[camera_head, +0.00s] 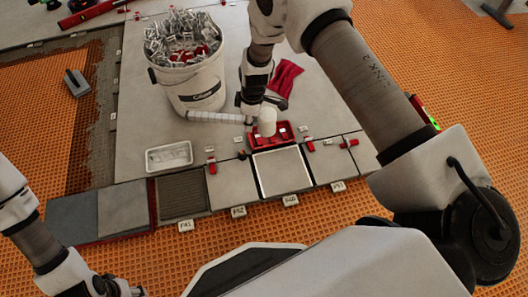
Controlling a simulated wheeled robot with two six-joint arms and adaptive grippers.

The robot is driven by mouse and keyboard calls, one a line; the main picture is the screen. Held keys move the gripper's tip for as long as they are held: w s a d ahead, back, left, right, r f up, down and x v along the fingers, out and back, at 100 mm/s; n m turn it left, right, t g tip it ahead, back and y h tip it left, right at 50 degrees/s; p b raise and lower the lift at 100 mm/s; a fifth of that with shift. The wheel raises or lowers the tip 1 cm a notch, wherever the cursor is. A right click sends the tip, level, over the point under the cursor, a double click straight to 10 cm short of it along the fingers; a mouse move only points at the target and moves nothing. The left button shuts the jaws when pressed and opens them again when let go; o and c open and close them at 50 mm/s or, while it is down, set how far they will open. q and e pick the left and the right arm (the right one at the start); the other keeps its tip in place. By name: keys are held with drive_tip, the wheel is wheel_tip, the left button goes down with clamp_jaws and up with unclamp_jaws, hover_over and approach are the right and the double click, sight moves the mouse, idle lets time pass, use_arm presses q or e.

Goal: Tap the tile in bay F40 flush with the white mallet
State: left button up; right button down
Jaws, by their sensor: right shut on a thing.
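My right gripper (251,106) is shut on the white mallet, whose pale handle (212,117) points left and whose white head (267,122) is just right of the fingers. The head stands in front of a red tray (256,146), above the row of bays; any contact is unclear. Below it is a grey tile with a white border (281,172). The bay tag under that tile (290,200) seems to read F40, but it is small. My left gripper (122,289) is low at the left, partly cut off by the frame edge; its jaw opening is unclear.
A white bucket (198,90) full of clips stands behind the mallet handle. A white tray (169,156) lies left, beside an open grey bay (182,194). Red wedges (348,143) sit along the tile joints. A red cloth (285,76) and a trowel (76,83) lie farther back.

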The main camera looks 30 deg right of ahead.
sight(263, 166)
drive_tip(key=d+f+n+b, duration=0.1)
drive_tip(key=f+b, duration=0.2)
drive_tip(key=f, duration=0.5)
drive_tip(key=s+d+f+n+b, duration=0.1)
drive_tip(key=f+b, duration=0.3)
drive_tip(key=f, duration=0.5)
drive_tip(key=s+d+f+n+b, duration=0.1)
drive_tip(key=f+b, duration=0.3)
drive_tip(key=f, duration=0.4)
drive_tip(key=shift+d+f+n, duration=0.4)
drive_tip(key=shift+d+n, duration=0.1)
drive_tip(key=shift+n, duration=0.2)
wheel_tip(263, 166, up, 5)
drive_tip(key=p, duration=0.3)
drive_tip(key=shift+p, duration=0.35)
use_arm(q)
wheel_tip(263, 166, down, 10)
drive_tip(key=shift+r, duration=0.15)
use_arm(e)
drive_tip(key=shift+f, duration=0.2)
